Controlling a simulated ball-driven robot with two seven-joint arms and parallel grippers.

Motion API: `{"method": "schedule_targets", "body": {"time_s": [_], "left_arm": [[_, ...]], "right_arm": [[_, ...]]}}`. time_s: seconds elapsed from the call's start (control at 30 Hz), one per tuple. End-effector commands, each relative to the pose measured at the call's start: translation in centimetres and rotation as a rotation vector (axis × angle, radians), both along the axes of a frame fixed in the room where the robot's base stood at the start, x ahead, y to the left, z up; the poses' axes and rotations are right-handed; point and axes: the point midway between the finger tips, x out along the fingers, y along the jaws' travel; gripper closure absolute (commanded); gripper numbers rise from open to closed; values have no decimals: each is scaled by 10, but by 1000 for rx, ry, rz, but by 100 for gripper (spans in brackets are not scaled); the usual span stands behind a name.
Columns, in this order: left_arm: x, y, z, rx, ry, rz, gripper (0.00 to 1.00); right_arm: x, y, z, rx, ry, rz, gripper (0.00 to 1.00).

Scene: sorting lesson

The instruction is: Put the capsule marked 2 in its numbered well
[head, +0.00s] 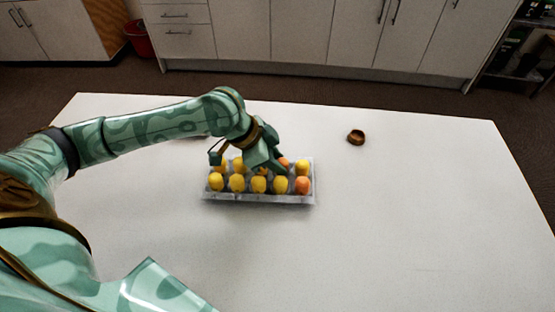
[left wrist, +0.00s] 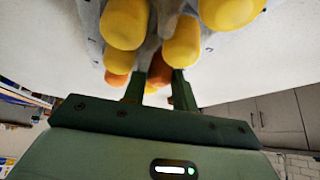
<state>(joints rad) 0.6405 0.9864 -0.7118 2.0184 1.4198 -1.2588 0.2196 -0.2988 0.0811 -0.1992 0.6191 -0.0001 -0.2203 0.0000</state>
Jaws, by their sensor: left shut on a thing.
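A clear tray (head: 258,199) stands near the middle of the white table, with two rows of yellow and orange capsules in its wells. My left gripper (head: 278,166) reaches down over its back row. In the left wrist view its fingers (left wrist: 158,88) are shut on an orange capsule (left wrist: 160,68), which also shows beside the fingers in the head view (head: 284,161). I cannot tell whether this capsule is seated in a well or lifted. No number on the capsules is readable, so I cannot tell which is marked 2. My right gripper is not in view.
A small brown round dish (head: 356,138) sits on the table to the right, behind the tray. The table (head: 420,220) is clear to the right and in front of the tray. My left arm covers part of the table's left side. White cabinets stand behind.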

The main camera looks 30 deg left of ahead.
Motion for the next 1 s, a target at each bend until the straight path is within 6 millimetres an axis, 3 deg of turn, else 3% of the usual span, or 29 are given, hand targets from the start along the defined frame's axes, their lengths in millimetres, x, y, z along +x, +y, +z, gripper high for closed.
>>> {"method": "schedule_targets", "body": {"time_s": [0.17, 0.2, 0.23, 0.57, 1.0], "left_arm": [[0, 0, -2, -1, -1, 0, 82], [0, 0, -2, -2, -1, 0, 64], [0, 0, -2, -2, -1, 0, 63], [0, 0, 1, 0, -2, 0, 63], [-32, 38, 86, 4, -6, 1, 63]], "right_arm": [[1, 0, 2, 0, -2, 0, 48], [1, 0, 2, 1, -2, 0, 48], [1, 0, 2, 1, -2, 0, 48], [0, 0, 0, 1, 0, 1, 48], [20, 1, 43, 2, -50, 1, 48]]}}
